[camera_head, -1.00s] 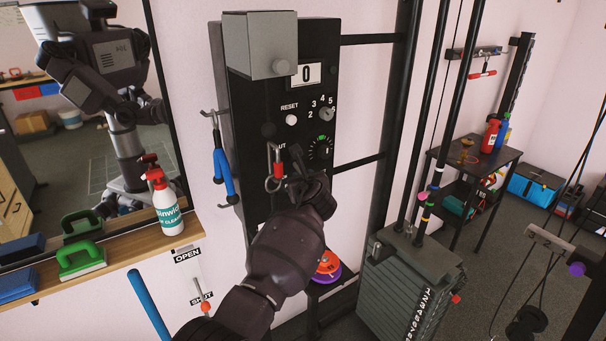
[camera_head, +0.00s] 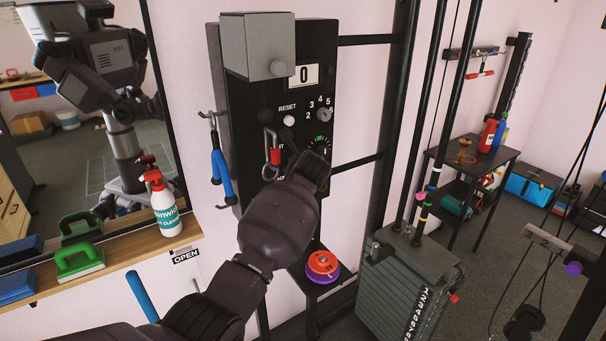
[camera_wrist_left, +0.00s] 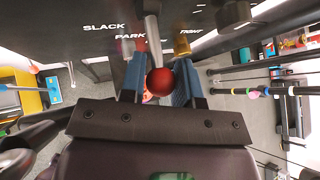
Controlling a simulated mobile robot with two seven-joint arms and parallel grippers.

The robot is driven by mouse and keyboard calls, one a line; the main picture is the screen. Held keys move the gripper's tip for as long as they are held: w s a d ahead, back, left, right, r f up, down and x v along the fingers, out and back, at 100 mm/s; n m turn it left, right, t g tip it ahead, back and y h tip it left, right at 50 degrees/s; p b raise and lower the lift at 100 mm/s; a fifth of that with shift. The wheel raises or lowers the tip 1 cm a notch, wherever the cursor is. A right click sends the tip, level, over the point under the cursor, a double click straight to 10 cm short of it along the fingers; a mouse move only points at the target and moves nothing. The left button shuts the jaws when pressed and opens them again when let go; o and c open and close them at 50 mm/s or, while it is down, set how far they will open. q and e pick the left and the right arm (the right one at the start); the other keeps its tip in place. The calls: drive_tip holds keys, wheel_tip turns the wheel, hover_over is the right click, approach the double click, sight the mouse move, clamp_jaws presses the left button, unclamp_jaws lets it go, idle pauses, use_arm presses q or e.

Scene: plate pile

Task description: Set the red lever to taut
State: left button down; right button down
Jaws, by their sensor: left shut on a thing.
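The red lever shows in the left wrist view as a red ball knob (camera_wrist_left: 160,83) on a pale shaft. The shaft stands in front of a dark panel, between the word PARK and a smaller label on the right that is hard to read; SLACK is further left. My left gripper (camera_wrist_left: 157,68) has its blue fingers on both sides of the lever, shut on it. In the head view my left gripper (camera_head: 319,158) is at the right part of the black machine housing (camera_head: 239,125), and it hides the lever. My right gripper is not in view.
A red clip (camera_head: 274,156) hangs just left of my gripper. A grey box (camera_head: 258,45) juts out above. Below are a small shelf with orange and purple discs (camera_head: 323,266) and a weight stack (camera_head: 405,290). A wooden ledge (camera_head: 120,262) with a spray bottle (camera_head: 164,205) lies left.

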use_arm(q)
drive_tip(key=c, duration=0.8)
unclamp_jaws()
drive_tip(key=shift+c, duration=0.2)
drive_tip(key=v, duration=1.1)
drive_tip(key=shift+b, duration=0.45)
drive_tip(key=shift+f, duration=0.1)
